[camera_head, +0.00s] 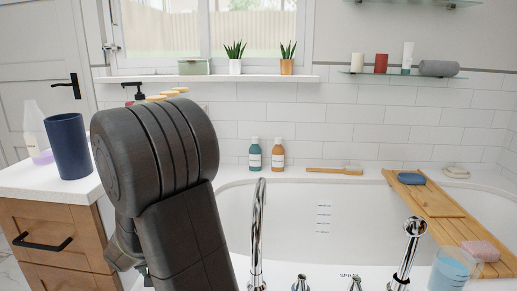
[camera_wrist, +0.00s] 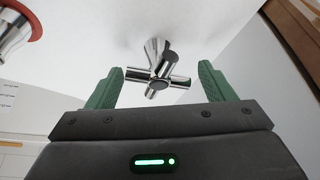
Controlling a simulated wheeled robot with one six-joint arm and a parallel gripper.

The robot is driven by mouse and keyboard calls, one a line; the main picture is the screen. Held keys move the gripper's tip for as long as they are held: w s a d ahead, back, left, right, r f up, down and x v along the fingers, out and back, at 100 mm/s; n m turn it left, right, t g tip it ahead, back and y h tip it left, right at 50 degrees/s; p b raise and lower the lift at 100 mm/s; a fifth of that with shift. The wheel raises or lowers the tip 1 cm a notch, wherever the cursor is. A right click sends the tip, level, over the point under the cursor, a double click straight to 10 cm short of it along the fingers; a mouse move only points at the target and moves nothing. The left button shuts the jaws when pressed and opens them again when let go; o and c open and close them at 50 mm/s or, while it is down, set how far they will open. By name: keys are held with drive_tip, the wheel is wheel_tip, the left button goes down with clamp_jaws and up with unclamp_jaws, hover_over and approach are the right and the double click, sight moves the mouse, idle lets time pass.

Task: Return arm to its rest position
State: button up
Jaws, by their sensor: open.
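My arm (camera_head: 160,165) stands dark grey and bent in the left-middle foreground of the head view. It hides part of the counter and bath edge; my gripper's fingers cannot be made out there. In the wrist view my gripper (camera_wrist: 161,67) shows two green fingers spread apart with nothing clamped between them. A chrome cross-shaped tap handle (camera_wrist: 156,78) appears between the fingers in the picture, on a white surface; whether it touches them I cannot tell.
A blue cup (camera_head: 69,147) stands on the white counter at left. A tall chrome spout (camera_head: 257,225) and hand shower (camera_head: 408,250) rise at the bath's near edge. A wooden bath tray (camera_head: 430,205) crosses the tub at right. Teal (camera_head: 255,155) and orange bottles (camera_head: 278,155) stand behind.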

drive_tip(key=p+v, duration=0.5)
drive_tip(key=v, duration=0.9)
drive_tip(key=b+x, duration=0.5)
drive_tip(key=x, duration=0.9)
drive_tip(key=shift+b, duration=0.3)
drive_tip(key=shift+r+p, duration=0.2)
drive_tip(key=shift+p, duration=0.4)
drive_tip(key=shift+n+p, duration=0.3)
drive_tip(key=shift+p, duration=0.2)
drive_tip(key=shift+n+y+p, duration=0.3)
drive_tip(key=shift+n+p, duration=0.2)
drive_tip(key=shift+p, duration=0.75)
drive_tip(key=n+p, duration=0.1)
drive_tip(key=p, duration=0.2)
